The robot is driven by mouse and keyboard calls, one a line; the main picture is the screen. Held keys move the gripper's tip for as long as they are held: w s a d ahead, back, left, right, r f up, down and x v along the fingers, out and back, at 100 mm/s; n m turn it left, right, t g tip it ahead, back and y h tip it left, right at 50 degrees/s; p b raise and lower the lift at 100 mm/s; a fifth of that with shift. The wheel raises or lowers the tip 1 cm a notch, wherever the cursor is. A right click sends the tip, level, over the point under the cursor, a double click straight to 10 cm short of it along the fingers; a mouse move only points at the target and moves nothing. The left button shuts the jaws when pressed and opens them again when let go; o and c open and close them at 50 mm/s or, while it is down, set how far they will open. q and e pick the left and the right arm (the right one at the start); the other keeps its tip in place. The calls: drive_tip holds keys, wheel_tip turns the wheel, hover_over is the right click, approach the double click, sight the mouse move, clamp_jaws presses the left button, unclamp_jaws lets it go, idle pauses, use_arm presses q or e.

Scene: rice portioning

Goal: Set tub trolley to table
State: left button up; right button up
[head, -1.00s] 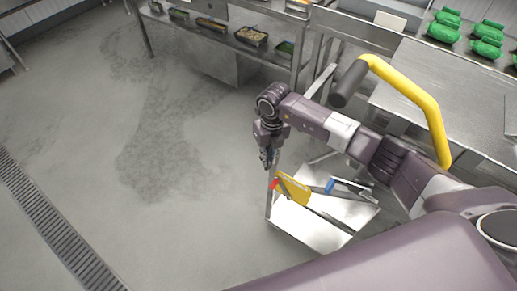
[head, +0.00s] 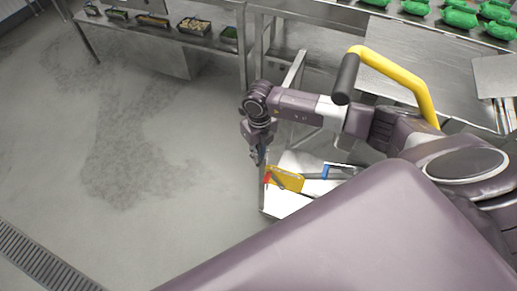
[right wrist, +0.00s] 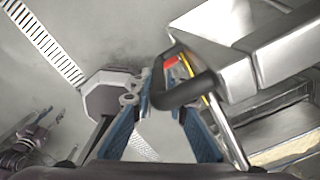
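The tub trolley (head: 285,204) is a low metal cart in the lower middle of the head view, with a yellow panel (head: 287,179), a red piece and a blue piece. My body hides its near right part. My right gripper (head: 258,158) reaches down at its left corner. In the right wrist view, the blue fingers (right wrist: 163,85) are around a dark handle (right wrist: 185,91) beside a metal post, and they appear closed on it. The steel table (head: 405,68) stands behind, to the right.
A steel bench at the back left holds food trays (head: 193,26). Open floor (head: 150,190) lies left of the trolley, with a drain grate (head: 45,262) beyond.

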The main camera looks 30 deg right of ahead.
drive_tip(key=o, duration=0.4)
drive_tip(key=shift+w+d+f, duration=0.1)
drive_tip(key=shift+w+d, duration=0.1)
drive_tip(key=shift+w, duration=0.1)
drive_tip(key=shift+c, duration=0.2)
drive_tip(key=shift+s+a, duration=0.1)
use_arm(q)
drive_tip(key=shift+s+d, duration=0.15)
drive_tip(key=shift+s, duration=0.15)
use_arm(e)
drive_tip(key=shift+a, duration=0.15)
